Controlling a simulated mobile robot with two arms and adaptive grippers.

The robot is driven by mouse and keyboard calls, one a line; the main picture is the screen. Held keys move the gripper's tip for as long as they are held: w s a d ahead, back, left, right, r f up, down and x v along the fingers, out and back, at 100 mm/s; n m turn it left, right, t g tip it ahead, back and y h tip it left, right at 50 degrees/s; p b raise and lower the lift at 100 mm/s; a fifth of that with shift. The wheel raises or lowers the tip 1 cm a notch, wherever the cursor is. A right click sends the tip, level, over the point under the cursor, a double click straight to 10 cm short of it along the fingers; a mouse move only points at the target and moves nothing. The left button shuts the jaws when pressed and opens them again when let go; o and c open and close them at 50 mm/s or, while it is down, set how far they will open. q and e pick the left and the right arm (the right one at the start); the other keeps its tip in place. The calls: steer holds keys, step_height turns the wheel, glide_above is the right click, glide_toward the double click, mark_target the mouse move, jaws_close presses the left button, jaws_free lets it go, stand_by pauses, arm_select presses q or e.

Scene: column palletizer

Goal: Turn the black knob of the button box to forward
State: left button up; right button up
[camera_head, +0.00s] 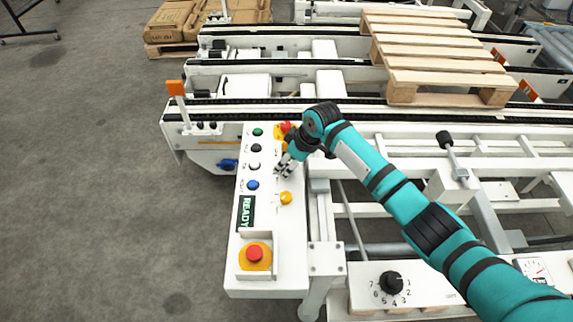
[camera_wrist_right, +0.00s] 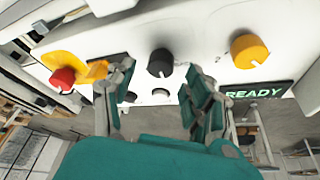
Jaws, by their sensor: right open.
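The black knob (camera_wrist_right: 160,63) stands on the white button box (camera_head: 275,275), between a red switch and a yellow knob. My right gripper (camera_head: 285,170) is over the right column of controls on the box and covers the black knob in the head view. In the right wrist view my right gripper (camera_wrist_right: 155,88) is open and empty. Its two fingers are apart, and the knob shows beyond the gap between them; no contact is visible. Which way the knob points cannot be told. My left gripper is in neither view.
The yellow knob (camera_head: 286,198) and red switch (camera_head: 286,127) flank the gripper. Green, black, white and blue buttons line the box's left side, above a READY display (camera_head: 247,211) and a red emergency stop (camera_head: 254,254). Conveyors with a wooden pallet (camera_head: 430,50) lie behind. Floor is clear left.

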steer(key=shift+w+a+f, duration=0.15)
steer(key=shift+a+f, duration=0.05)
steer(key=shift+f, duration=0.35)
steer(key=shift+a+f, duration=0.1)
steer(key=shift+f, duration=0.3)
steer(key=shift+w, duration=0.1)
steer(key=c, duration=1.1)
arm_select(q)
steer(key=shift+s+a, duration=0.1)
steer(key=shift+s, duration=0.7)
